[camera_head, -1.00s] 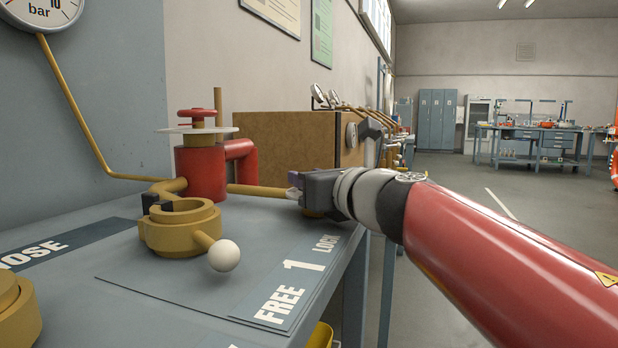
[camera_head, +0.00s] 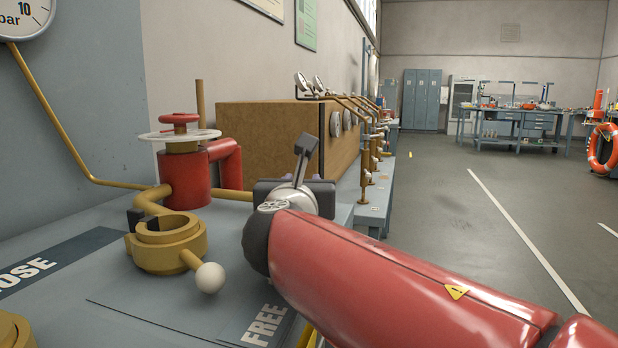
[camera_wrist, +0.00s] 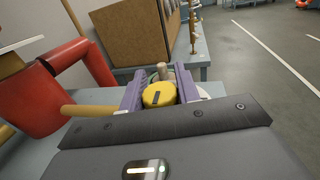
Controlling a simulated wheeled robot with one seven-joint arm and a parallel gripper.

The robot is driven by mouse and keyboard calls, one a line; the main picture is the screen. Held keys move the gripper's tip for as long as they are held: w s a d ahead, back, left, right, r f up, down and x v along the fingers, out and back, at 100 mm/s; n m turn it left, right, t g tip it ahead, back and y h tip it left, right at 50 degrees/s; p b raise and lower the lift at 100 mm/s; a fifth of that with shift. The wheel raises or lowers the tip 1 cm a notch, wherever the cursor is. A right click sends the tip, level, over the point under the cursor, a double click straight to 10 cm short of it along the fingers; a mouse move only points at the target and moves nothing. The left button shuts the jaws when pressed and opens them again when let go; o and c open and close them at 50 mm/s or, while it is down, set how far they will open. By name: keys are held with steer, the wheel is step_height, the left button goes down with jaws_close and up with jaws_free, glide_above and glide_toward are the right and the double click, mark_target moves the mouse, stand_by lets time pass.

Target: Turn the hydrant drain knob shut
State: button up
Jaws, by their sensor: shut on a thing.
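A round yellow knob (camera_wrist: 159,95) with a dark bar mark on its face sits between the purple fingers of my gripper (camera_wrist: 160,86) in the wrist view. The gripper is shut on it. A brass pipe beside it runs left to the red hydrant body (camera_wrist: 30,98). In the head view the red hydrant (camera_head: 187,180) stands on the bench, with a white disc and red handwheel on top. There my gripper (camera_head: 297,186) is right of the hydrant, and my own wrist hides the knob.
A brass ring coupling (camera_head: 165,248) with a white ball handle (camera_head: 210,278) stands in front of the hydrant. A brown wooden box (camera_head: 270,140) is behind the gripper. Open floor lies right of the bench.

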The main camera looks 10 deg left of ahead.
steer(key=shift+r+h, duration=0.1)
steer(key=shift+h, duration=0.3)
steer(key=o, duration=1)
steer(key=shift+s, duration=0.1)
steer(key=s, duration=0.7)
steer(key=shift+s+d, duration=0.3)
steer(key=shift+d, duration=0.1)
